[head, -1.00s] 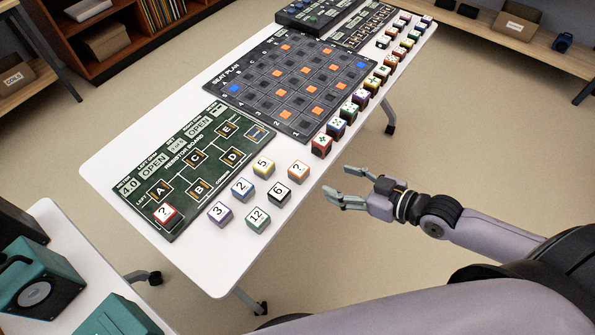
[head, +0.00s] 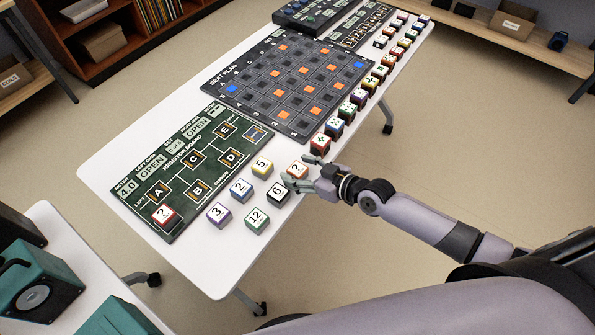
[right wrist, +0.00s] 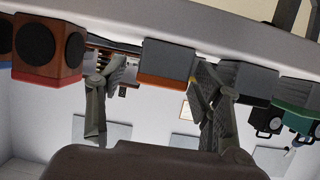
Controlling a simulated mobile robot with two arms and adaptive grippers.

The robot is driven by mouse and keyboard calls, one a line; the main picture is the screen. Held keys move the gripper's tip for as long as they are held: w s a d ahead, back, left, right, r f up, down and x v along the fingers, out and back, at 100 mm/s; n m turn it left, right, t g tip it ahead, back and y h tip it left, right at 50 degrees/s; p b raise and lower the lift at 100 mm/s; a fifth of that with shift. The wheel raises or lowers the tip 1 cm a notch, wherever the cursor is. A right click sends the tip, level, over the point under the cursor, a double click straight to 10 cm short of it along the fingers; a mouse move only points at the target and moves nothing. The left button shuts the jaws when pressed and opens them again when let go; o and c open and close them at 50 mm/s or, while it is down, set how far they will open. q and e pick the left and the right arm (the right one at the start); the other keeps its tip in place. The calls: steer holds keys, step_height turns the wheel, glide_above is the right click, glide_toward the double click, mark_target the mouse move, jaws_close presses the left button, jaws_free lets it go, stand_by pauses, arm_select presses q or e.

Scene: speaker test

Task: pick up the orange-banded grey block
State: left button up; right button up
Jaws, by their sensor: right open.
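The orange-banded grey block (head: 297,168) has a white top with a question mark and stands near the right edge of the white table (head: 150,130). In the right wrist view the block (right wrist: 167,58) shows a grey side and an orange band, between the two fingers. My right gripper (head: 299,172) is open at the table's edge, with one finger on either side of the block; I cannot tell whether they touch it. The right gripper (right wrist: 158,85) also shows open in the right wrist view. My left gripper is not in view.
A black-banded block marked 6 (head: 278,194) stands close beside my lower finger. A red-banded dotted block (head: 320,144) stands just beyond the upper finger. Blocks marked 5 (head: 262,167), 2 (head: 241,190) and 12 (head: 257,220) are nearby. The resistor board (head: 190,218) lies to the left.

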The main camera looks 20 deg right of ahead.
steer(key=shift+w+a+f, duration=0.2)
steer(key=shift+w+a, duration=0.1)
steer(key=shift+w, duration=0.1)
steer(key=shift+s, duration=0.1)
steer(key=c, duration=1.2)
steer(key=shift+c, duration=0.4)
steer(key=shift+r, duration=0.15)
